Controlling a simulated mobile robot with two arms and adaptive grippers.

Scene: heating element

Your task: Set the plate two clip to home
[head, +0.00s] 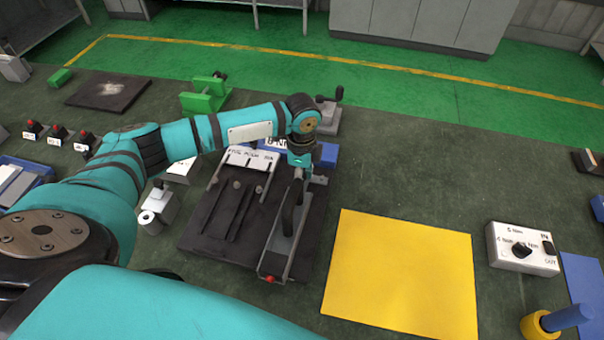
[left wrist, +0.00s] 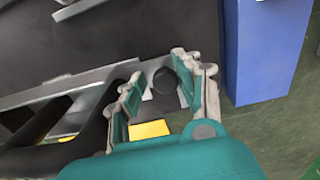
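A dark fixture plate (head: 205,237) lies on the green-grey bench in the middle of the head view. A metal rail clip (head: 277,252) with a black curved handle and a red tip (head: 269,278) runs along its right side. Which clip is plate two is not readable. My left gripper (head: 298,175) points down over the far end of this clip, partly hiding it. In the left wrist view, my left gripper (left wrist: 160,75) is open, its fingers on either side of a dark round knob (left wrist: 165,82) by the metal rail (left wrist: 85,83). Contact cannot be told. My right gripper is not in view.
A blue block (head: 328,155) stands just beyond the plate; a blue block also shows in the left wrist view (left wrist: 262,50). A yellow sheet (head: 400,270) lies right of the plate, then a white switch box (head: 521,248). A green fixture (head: 205,95) stands behind my arm.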

